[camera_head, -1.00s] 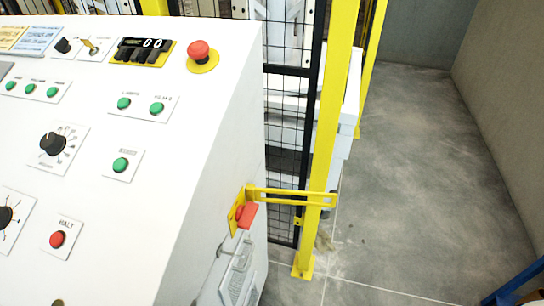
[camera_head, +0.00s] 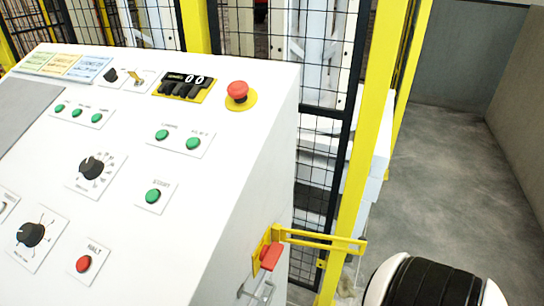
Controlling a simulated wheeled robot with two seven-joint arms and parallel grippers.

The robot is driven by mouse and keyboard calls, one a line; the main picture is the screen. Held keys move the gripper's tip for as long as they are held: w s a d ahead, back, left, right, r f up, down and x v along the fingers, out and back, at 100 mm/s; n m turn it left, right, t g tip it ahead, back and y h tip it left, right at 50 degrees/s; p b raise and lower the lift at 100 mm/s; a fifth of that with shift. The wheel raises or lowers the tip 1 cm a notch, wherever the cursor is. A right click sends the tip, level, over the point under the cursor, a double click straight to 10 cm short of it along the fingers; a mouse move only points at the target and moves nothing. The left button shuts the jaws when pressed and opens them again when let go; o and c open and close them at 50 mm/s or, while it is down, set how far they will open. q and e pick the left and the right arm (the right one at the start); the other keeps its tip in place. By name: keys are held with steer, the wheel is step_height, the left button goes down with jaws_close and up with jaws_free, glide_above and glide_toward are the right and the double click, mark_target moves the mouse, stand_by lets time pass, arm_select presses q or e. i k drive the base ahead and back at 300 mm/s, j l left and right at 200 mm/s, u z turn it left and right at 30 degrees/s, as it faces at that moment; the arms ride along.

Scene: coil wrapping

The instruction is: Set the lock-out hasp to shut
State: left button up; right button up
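The lock-out hasp (camera_head: 318,239) is a yellow slotted bar on the right side of the white control cabinet. It sticks out to the right from a yellow plate, across the front of the yellow fence post. A red handle (camera_head: 270,257) sits on the yellow plate, just below the hasp's root. Neither gripper's fingers show. A rounded white and black part, which looks like a piece of my own arm, is at the lower right, below and right of the hasp, apart from it in the picture.
The white control cabinet (camera_head: 225,190) with buttons and knobs fills the left. A red emergency button (camera_head: 238,91) stands up near its top right corner. A yellow fence post (camera_head: 373,150) and black mesh (camera_head: 325,100) stand behind. Grey floor (camera_head: 440,170) is open at the right.

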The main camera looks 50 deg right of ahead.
mark_target(362, 240)
steer(key=l+u, duration=0.35)
steer(key=k+l+u, duration=0.15)
steer(key=l+u, duration=0.2)
steer(key=k+l+u, duration=0.2)
steer(key=l+u, duration=0.15)
steer(key=l, duration=0.15)
steer(key=k+l+u, duration=0.3)
steer(key=k+l, duration=0.2)
steer(key=l, duration=0.25)
steer(key=k+l+u, duration=0.15)
steer(key=l, duration=0.25)
steer(key=k+l, duration=0.3)
steer(key=l, duration=0.15)
steer(key=k+l+u, duration=0.1)
steer(key=k+l, duration=0.15)
steer(key=l, duration=0.15)
steer(key=i, duration=0.2)
